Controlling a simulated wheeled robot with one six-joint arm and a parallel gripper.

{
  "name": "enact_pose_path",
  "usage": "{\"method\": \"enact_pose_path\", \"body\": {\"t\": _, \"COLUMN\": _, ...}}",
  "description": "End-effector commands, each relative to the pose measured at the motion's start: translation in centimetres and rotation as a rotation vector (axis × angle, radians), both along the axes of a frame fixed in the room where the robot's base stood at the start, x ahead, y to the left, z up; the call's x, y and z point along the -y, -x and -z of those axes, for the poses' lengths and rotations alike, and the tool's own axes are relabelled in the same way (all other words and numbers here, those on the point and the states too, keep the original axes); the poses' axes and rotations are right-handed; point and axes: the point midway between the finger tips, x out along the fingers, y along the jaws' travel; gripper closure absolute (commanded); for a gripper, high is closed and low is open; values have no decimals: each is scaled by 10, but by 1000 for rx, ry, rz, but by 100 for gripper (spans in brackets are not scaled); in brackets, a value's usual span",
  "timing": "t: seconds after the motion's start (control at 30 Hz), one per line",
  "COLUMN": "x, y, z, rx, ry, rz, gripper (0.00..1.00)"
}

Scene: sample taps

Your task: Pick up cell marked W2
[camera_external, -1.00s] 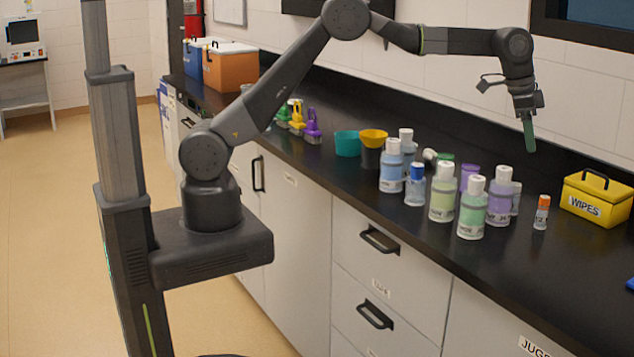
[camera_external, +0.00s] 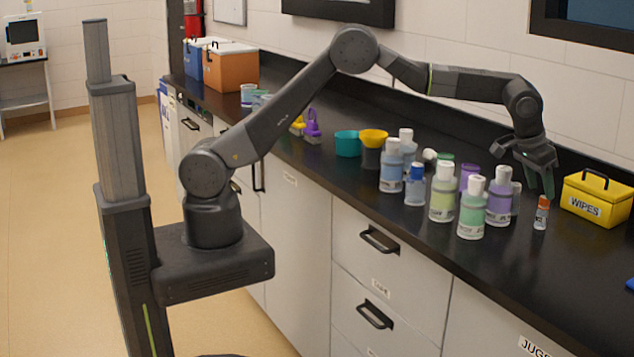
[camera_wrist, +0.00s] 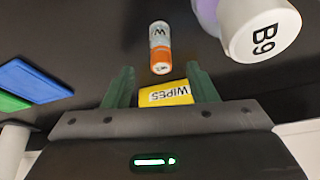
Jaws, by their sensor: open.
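The cell (camera_external: 541,213) is a small upright cylinder with an orange top and a pale label, standing on the black counter left of the yellow wipes box. In the wrist view the cell (camera_wrist: 160,47) shows a W on its label; the rest of the marking is not legible. My gripper (camera_external: 540,190) is above the cell, its green fingers pointing down. In the wrist view my gripper (camera_wrist: 162,80) is open and empty, with the cell ahead of the gap between its fingers, apart from both.
The yellow wipes box (camera_external: 597,199) stands right of the cell. Several capped bottles (camera_external: 472,208) stand close on the left; a white cap marked B9 (camera_wrist: 262,32) is near the cell. Blue (camera_wrist: 34,80) and green (camera_wrist: 12,102) flat items lie at left in the wrist view.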

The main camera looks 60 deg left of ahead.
Motion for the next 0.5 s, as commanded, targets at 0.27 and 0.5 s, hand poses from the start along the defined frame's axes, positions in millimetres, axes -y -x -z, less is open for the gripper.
{"method": "enact_pose_path", "body": {"t": 0.27, "x": 1, "y": -6, "z": 16, "rx": -1, "ry": 0, "rz": 0, "gripper": 48}}
{"method": "enact_pose_path", "body": {"t": 0.5, "x": 3, "y": -17, "z": 48, "rx": -2, "ry": -1, "rz": 0, "gripper": 48}}
